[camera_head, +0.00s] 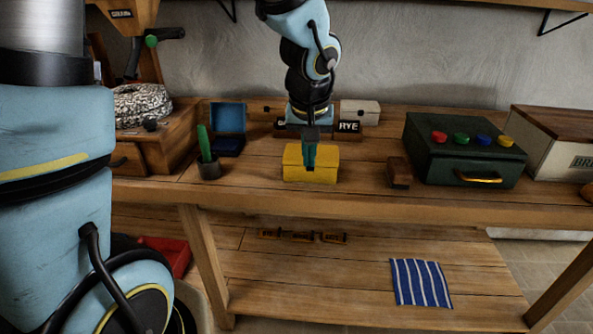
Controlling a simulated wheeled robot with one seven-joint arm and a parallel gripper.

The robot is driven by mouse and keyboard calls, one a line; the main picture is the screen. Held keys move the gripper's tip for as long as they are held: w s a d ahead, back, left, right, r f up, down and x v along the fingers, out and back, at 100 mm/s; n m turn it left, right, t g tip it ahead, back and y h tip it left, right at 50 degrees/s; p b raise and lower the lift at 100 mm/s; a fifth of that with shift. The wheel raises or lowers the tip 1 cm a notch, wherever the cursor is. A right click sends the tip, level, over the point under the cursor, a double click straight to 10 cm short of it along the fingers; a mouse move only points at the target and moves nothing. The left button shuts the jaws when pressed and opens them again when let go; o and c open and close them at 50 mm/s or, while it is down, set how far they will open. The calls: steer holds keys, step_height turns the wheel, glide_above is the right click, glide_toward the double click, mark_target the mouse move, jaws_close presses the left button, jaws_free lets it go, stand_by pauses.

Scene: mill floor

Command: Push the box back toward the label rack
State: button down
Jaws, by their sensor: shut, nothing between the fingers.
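A yellow box (323,172) with a dark clasp on its front sits on the workbench, close to the front edge. My gripper (310,164) is shut and points down at the box, overlapping its upper front part in the picture. I cannot tell whether the fingers touch the box. The label rack (348,127) stands behind the box, with a black RYE label at its right. My gripper and wrist hide the middle of the rack.
A cup with a green item (209,168) and an open blue case (228,129) stand left. A brown block (399,173) and a green box with coloured knobs (463,150) stand right. A striped cloth (420,283) lies on the lower shelf.

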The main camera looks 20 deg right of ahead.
steer(key=b+x, duration=0.1)
steer(key=x, duration=0.7)
steer(key=shift+f, duration=0.4)
steer(key=shift+w+d+r+p, duration=0.2)
steer(key=shift+w+d+p, duration=0.05)
steer(key=shift+w+p, duration=0.35)
steer(key=shift+w+d+r+p, duration=0.25)
steer(key=shift+w+p, duration=0.2)
steer(key=shift+w, duration=0.15)
steer(key=shift+w+d+f+p, duration=0.2)
steer(key=shift+w+d+p, duration=0.15)
steer(key=shift+w, duration=0.3)
steer(key=w+d, duration=0.2)
steer(key=w, duration=0.2)
steer(key=w+d+p, duration=0.1)
steer(key=w+d, duration=0.1)
steer(key=w, duration=0.3)
steer(key=w+d+p, duration=0.1)
steer(key=w+d, duration=0.1)
steer(key=w, duration=0.2)
steer(key=shift+w+d, duration=0.1)
steer(key=shift+w, duration=0.05)
